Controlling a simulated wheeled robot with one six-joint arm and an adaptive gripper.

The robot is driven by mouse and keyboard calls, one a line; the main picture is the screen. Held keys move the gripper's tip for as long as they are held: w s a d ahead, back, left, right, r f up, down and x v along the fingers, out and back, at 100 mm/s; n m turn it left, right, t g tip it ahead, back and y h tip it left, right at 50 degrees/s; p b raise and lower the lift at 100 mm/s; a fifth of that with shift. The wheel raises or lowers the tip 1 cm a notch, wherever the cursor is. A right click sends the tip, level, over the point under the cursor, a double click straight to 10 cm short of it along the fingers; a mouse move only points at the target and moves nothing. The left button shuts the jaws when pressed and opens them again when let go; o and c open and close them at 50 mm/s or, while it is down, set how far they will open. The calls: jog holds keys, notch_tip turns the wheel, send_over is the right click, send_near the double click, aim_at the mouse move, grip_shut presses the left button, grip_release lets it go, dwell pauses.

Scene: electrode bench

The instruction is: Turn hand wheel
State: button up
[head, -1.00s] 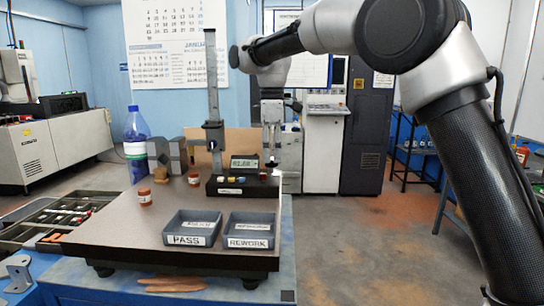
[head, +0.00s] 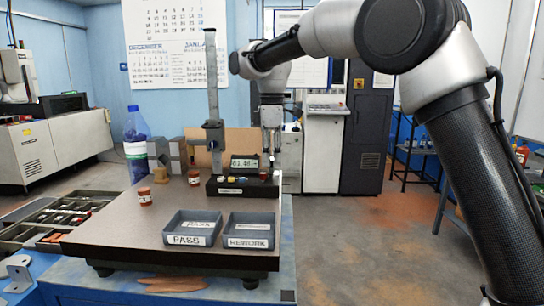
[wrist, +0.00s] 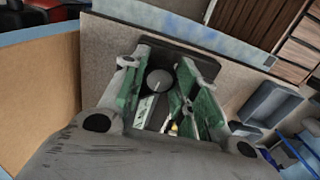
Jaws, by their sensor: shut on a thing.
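A height gauge with a tall grey column (head: 212,85) stands at the back of the dark plate, on a black base (head: 235,191). A small display (head: 244,162) with digits is on it. My gripper (head: 270,158) points down just right of the column, over the base. In the wrist view, a dark round hand wheel (wrist: 159,80) with a pale line on its face lies between the green fingers of my gripper (wrist: 157,93). The fingers are shut on it from both sides. The wheel is hidden in the head view.
Two grey trays, PASS (head: 191,239) and REWORK (head: 247,243), sit at the plate's front. A blue bottle (head: 136,140) and grey blocks (head: 168,154) stand behind, left of the gauge. The plate's left middle is clear.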

jog(key=m, duration=1)
jog(key=shift+m, duration=0.3)
dwell(0.4)
jog(key=o, duration=1)
jog(key=shift+r, duration=0.1)
notch_tip(320, 180, up, 12)
jog(key=shift+f, duration=0.1)
